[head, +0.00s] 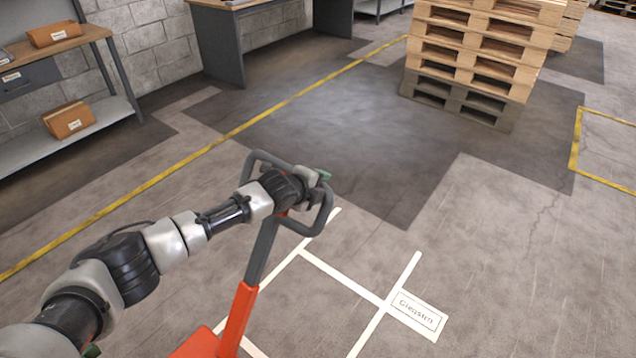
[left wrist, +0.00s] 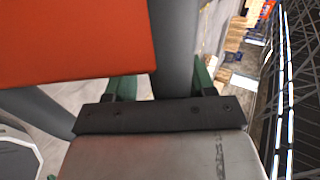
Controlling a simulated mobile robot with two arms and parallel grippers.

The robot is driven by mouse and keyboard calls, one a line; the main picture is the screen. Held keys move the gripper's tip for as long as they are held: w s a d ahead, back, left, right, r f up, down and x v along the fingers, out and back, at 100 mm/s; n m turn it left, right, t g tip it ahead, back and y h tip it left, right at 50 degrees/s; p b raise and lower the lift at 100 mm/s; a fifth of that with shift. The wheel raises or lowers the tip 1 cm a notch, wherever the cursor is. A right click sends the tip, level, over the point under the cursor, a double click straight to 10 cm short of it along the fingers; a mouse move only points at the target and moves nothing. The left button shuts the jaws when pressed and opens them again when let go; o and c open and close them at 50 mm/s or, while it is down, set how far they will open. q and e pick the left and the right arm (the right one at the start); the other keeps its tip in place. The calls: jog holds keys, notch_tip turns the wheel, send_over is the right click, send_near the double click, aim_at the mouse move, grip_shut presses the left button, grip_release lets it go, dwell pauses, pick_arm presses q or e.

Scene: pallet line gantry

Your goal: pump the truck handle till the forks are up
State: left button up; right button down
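The pallet truck's tiller has a grey loop handle (head: 322,217) on a shaft, grey above and orange-red below (head: 239,315). It leans up from the orange truck body (head: 197,345) at the bottom edge. My left gripper (head: 322,176) is at the top right of the loop. In the left wrist view, its two green fingers (left wrist: 162,85) stand apart with a grey bar (left wrist: 174,45) showing between them. An orange part (left wrist: 75,40) hides the left fingertip, so I cannot tell whether the fingers clamp. The forks are not in view. My right gripper is not in view.
A stack of wooden pallets (head: 466,62) stands on a dark floor patch at the back right. A workbench with boxes (head: 68,119) is at the left, and a grey desk (head: 222,48) behind. White floor lines and a label (head: 416,312) lie right of the truck. The middle floor is clear.

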pick_arm(q)
jog(key=shift+r, duration=0.2)
jog(key=shift+s+a+r, duration=0.25)
jog(key=v, duration=1)
jog(key=shift+f, duration=0.2)
jog(key=shift+s, duration=0.1)
